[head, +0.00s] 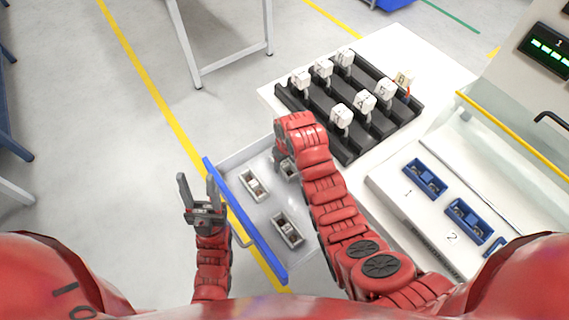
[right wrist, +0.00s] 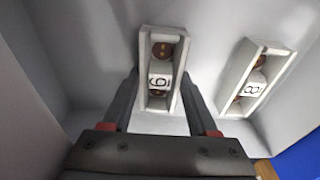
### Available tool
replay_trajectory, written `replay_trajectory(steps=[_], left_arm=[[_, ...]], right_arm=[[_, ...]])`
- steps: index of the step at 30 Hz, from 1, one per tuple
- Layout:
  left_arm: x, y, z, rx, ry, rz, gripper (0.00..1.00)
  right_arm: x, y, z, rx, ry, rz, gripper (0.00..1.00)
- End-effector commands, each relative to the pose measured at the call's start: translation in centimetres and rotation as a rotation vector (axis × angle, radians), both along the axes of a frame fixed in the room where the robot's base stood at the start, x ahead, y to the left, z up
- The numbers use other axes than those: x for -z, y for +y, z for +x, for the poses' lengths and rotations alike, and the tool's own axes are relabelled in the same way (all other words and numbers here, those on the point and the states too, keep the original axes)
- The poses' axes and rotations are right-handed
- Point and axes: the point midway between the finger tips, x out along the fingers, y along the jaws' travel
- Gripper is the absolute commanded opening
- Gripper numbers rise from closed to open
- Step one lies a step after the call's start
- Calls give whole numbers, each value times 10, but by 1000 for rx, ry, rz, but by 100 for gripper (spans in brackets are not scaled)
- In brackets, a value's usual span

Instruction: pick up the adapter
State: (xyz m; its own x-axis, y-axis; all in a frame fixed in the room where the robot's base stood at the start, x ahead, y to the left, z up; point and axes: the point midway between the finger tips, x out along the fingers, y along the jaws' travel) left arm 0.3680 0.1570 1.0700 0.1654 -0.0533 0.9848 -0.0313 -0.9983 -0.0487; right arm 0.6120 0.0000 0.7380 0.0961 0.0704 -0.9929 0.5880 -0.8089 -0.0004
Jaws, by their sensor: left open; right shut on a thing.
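An open drawer (head: 228,162) with a blue front holds grey-white adapters. One adapter (head: 255,185) lies at the left and another adapter (head: 288,229) lies nearer the front right; both are free. My right gripper (head: 283,165) reaches down into the drawer and is shut on a third adapter (right wrist: 159,72), whose label reads 6 or 9; the fingers are on its two sides. It is partly hidden by my arm in the head view (head: 290,172). In the right wrist view, an adapter marked 8 (right wrist: 254,80) lies to its right. My left gripper (head: 198,188) is open and empty, outside the drawer.
The drawer's blue front (head: 245,222) stands between my two grippers. A black rack (head: 347,150) with white labelled pieces sits on the white bench behind my right arm. Two blue holders (head: 425,180) marked 1 and 2 are at the right. Clear floor lies at the left.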

Motion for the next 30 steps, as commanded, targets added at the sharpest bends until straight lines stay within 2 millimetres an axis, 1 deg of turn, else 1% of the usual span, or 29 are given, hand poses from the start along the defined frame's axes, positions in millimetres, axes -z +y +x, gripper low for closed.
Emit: replay_trajectory(steps=[5,7,11,13,15,18,24,30], left_arm=[[4,0,0,0,0,0,50],[6,0,0,0,0,0,50],[12,0,0,0,0,0,50],[16,0,0,0,0,0,50],[-9,0,0,0,0,0,50],[-27,0,0,0,-1,0,50],[-58,0,0,0,0,0,50],[-81,0,0,0,0,0,50]], right_arm=[[-11,0,1,1,-2,1,0],[-19,0,2,1,-5,2,0],[-42,0,2,1,-7,3,0],[-58,0,2,0,-10,3,0],[-83,0,0,-1,-2,0,0],[-101,0,1,0,-2,-1,0],[-134,0,0,-1,-2,0,0],[-160,0,1,0,-2,0,0]])
